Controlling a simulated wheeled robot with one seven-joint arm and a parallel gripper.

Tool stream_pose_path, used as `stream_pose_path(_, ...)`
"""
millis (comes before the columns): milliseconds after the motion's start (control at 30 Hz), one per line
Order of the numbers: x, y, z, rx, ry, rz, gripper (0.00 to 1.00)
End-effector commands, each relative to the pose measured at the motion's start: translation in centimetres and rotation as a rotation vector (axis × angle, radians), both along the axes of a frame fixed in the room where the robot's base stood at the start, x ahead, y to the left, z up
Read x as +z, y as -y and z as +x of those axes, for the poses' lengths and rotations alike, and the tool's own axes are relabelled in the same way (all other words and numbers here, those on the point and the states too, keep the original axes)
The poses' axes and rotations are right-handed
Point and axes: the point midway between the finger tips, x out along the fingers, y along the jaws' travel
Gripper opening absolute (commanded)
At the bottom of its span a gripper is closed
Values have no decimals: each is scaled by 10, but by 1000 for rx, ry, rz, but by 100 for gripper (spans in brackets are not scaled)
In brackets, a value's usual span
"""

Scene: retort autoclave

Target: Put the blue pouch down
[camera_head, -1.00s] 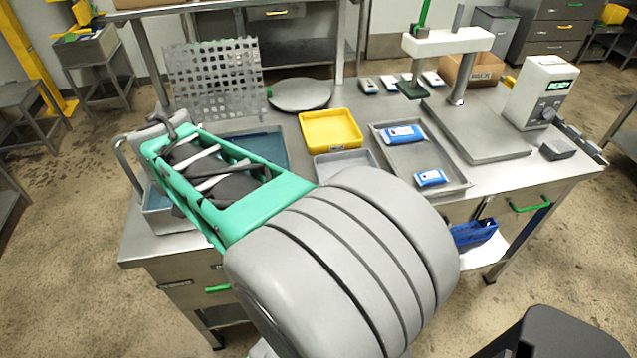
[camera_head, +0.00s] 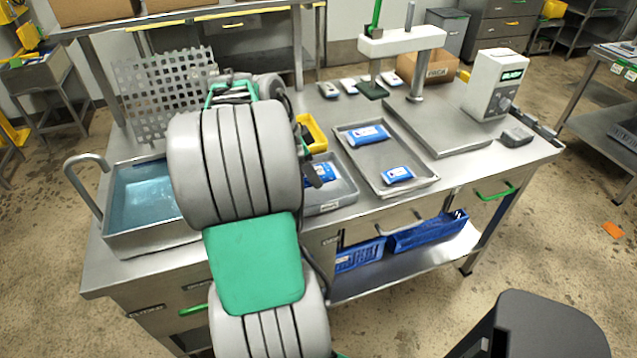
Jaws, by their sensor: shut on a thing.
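A blue pouch (camera_head: 329,177) with a white label shows at the grey bin (camera_head: 336,207), partly hidden behind my arm. My gripper (camera_head: 314,173) shows only as dark finger parts at the right edge of my arm, shut on this pouch. I cannot tell whether the pouch touches the bin floor. Two other blue pouches, a far one (camera_head: 367,135) and a near one (camera_head: 398,174), lie flat and apart in the metal tray (camera_head: 425,181) to the right.
A yellow bin (camera_head: 316,134) stands behind the grey bin, partly hidden. A water basin (camera_head: 150,238) is at the left. A perforated sheet (camera_head: 150,95) stands behind it. A press stand (camera_head: 405,42) and a scale-like unit (camera_head: 497,85) are at the right.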

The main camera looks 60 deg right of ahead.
Motion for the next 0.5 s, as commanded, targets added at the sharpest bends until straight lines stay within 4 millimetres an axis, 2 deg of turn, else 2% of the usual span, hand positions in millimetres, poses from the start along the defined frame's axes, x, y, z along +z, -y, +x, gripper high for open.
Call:
stream_pose_path(33,-14,8,-3,-3,-5,8,4)
stream_pose_path(200,-40,30,-4,1,-3,4,4)
stream_pose_path(367,-56,43,-5,1,-3,4,4)
stream_pose_path(500,-80,41,-5,5,-3,6,4)
